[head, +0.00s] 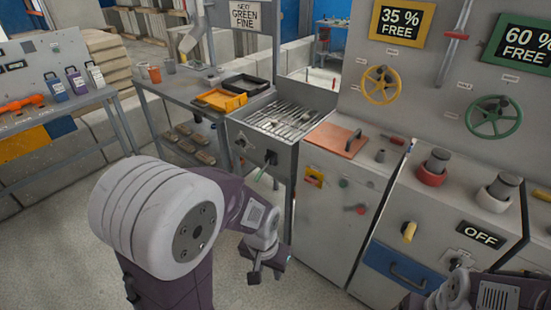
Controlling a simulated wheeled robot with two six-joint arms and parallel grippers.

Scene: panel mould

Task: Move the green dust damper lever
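A small lever with a pale green handle (260,173) sticks out from the dark pivot on the front of the grey grated cabinet (262,150). I take it to be the dust damper lever; no readable label confirms this. My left gripper (267,272) hangs below the lever, in front of the cabinets, apart from it. Its fingers look spread, with nothing between them. My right gripper (452,292) is at the bottom right edge, partly cut off, and its fingers do not show clearly.
A side table (178,91) holds yellow and black trays. Yellow (381,85) and green (494,117) handwheels are on the back panel. Floor at left is clear.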

